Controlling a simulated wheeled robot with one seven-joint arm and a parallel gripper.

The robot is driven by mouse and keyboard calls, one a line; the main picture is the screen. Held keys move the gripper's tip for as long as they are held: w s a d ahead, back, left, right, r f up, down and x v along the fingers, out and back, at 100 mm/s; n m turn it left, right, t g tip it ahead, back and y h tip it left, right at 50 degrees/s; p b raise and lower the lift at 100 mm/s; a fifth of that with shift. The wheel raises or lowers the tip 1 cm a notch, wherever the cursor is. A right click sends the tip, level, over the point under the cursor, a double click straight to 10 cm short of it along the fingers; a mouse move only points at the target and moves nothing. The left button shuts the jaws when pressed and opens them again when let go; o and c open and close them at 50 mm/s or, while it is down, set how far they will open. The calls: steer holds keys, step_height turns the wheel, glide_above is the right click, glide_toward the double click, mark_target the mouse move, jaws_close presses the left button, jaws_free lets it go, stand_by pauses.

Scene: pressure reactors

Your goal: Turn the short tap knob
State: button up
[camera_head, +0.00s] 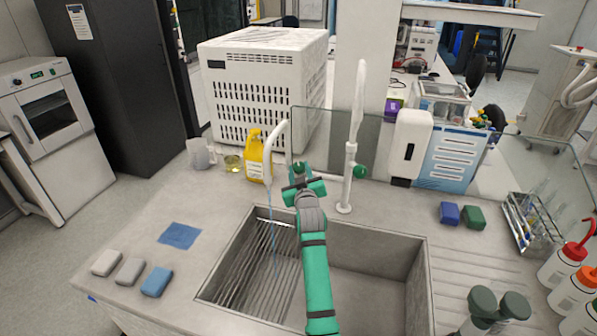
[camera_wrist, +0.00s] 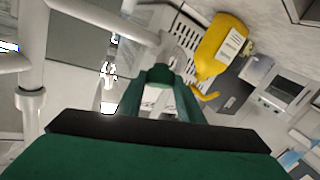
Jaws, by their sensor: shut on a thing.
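The short tap (camera_head: 276,150) is a white curved spout at the back rim of the sink, with a thin blue stream of water falling from it. Its green knob (camera_head: 299,166) shows just beyond my gripper (camera_head: 301,184). My gripper is shut on this knob, reaching over the sink from the front. In the wrist view, my green gripper fingers (camera_wrist: 165,90) are close together, and the knob is mostly hidden between and behind them. The tall white tap (camera_head: 350,150), with its own green knob (camera_head: 360,171), stands to the right, apart from my gripper.
The steel sink (camera_head: 420,270) lies below my arm. A yellow bottle (camera_head: 255,158) stands left of the short tap; it also shows in the wrist view (camera_wrist: 222,48). A glass panel (camera_head: 325,135) stands behind the taps. Bottles and a tube rack (camera_head: 530,225) are at right.

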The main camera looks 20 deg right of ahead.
steer(key=n+y, duration=0.1)
steer(key=n, duration=0.1)
steer(key=n+y, duration=0.1)
steer(key=y, duration=0.1)
steer(key=d+n+g+y, duration=0.1)
steer(key=n, duration=0.1)
steer(key=shift+r+n+y, duration=0.2)
steer(key=shift+n+y, duration=0.1)
steer(key=shift+y, duration=0.1)
steer(key=shift+w+a+n+g+y, duration=0.1)
steer(key=shift+n+g+y, duration=1.25)
steer(key=shift+n, duration=0.75)
steer(key=shift+y, duration=0.35)
steer(key=o, duration=1.1)
